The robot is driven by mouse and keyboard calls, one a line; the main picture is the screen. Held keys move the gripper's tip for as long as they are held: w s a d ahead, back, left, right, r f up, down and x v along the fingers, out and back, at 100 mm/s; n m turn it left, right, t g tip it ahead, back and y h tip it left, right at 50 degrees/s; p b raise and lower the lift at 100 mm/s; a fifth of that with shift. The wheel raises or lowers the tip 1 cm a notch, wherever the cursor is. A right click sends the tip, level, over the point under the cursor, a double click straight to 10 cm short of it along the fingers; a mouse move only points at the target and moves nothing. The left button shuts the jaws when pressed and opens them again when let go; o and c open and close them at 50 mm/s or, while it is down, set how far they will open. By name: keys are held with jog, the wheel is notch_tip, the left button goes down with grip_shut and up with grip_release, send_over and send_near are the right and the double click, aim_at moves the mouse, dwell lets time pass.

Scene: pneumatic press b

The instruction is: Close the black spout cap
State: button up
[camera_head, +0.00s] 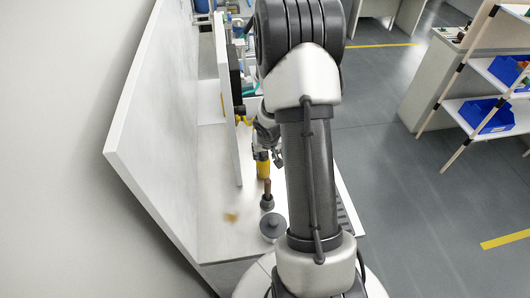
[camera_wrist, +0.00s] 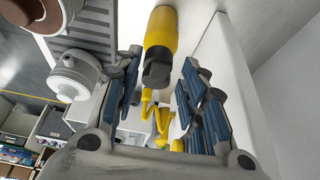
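A yellow bottle (camera_wrist: 162,32) enters from the top of the wrist view, with its black spout cap (camera_wrist: 157,70) pointing toward my gripper. My gripper (camera_wrist: 165,92) is open, its blue-padded fingers on either side of the black cap with a visible gap at each side. I cannot tell how the cap is seated on its spout. In the head view the yellow bottle (camera_head: 263,169) stands on the bench, with my gripper (camera_head: 268,140) just beyond it, partly hidden by my arm. The cap cannot be made out there.
A grey-based part with a brown upright (camera_head: 267,188) and a round grey part (camera_head: 273,226) stand on the near bench. A white panel (camera_head: 229,110) rises close left of the bottle. A yellow coiled hose (camera_wrist: 155,122) shows beyond the cap.

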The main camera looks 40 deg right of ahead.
jog(key=shift+c, duration=0.4)
grip_shut()
jog(key=shift+f, duration=0.1)
jog(key=b, duration=0.4)
jog(key=shift+f, duration=0.35)
jog(key=shift+b, duration=0.75)
jog(key=b, duration=0.2)
jog(key=shift+s+f+t+b, duration=0.15)
jog(key=shift+t+b, duration=0.15)
jog(key=shift+t, duration=0.1)
jog(key=shift+s+a+h+b, duration=0.15)
jog(key=shift+h+b, duration=0.15)
jog(key=shift+b, duration=0.5)
